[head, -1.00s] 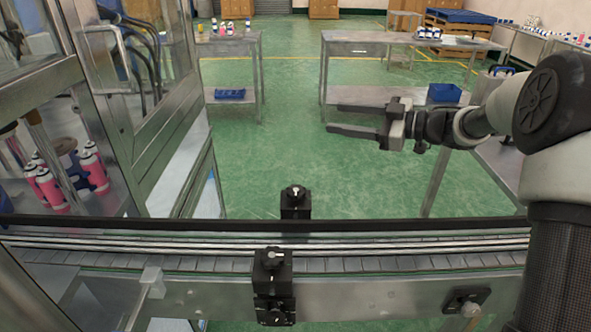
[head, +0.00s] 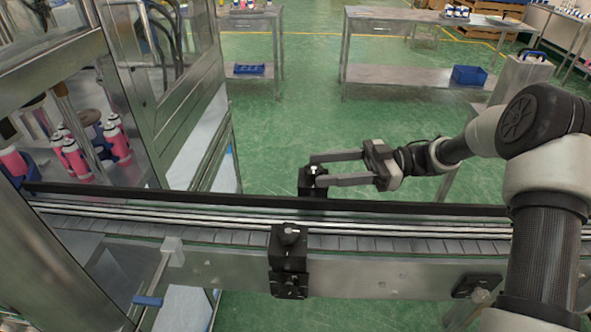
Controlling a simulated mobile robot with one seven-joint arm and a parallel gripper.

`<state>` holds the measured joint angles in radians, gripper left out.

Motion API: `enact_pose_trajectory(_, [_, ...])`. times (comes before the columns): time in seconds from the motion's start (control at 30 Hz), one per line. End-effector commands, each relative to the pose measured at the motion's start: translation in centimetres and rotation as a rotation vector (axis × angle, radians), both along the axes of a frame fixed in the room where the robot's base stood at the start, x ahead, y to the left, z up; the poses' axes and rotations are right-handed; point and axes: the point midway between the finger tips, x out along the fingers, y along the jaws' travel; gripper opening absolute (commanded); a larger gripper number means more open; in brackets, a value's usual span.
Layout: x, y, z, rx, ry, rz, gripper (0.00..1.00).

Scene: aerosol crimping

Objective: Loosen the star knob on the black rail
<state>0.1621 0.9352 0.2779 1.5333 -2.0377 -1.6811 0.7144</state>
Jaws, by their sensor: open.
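The black rail (head: 420,209) runs along the far side of the conveyor. A black block (head: 306,187) stands at this rail, with a small dark knob with a light top (head: 318,170) on it. My gripper (head: 312,169) reaches in from the right, open, with one finger beyond the knob and one in front of it in the picture. The front finger partly hides the block. I cannot tell whether the fingers touch the knob. A second black block (head: 289,260) with a grey-topped knob (head: 289,233) is on the near side of the conveyor.
The conveyor (head: 400,244) is empty along its slats. A glass-walled machine (head: 150,90) with pink cans (head: 75,157) stands at the left. A blue-handled lever (head: 147,301) sticks out at the front left. Green floor is open behind the rail.

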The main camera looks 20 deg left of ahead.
Motion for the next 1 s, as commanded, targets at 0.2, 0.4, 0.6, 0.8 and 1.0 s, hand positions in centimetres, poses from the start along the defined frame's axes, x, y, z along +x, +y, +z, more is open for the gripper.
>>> enact_pose_trajectory(0.2, [-1.9, 3.9, 0.1, 0.000, 0.001, 0.002, 0.51])
enact_pose_trajectory(0.4, [-2.8, 6.0, 0.0, 0.000, -0.001, 0.000, 0.51])
enact_pose_trajectory(0.6, [-3.0, 6.4, 0.0, 0.000, -0.001, -0.001, 0.51])
enact_pose_trajectory(0.8, [-3.0, 6.4, 0.0, 0.000, -0.001, -0.001, 0.46])
enact_pose_trajectory(1.0, [-2.9, 6.4, 0.0, 0.000, 0.000, -0.001, 0.12])
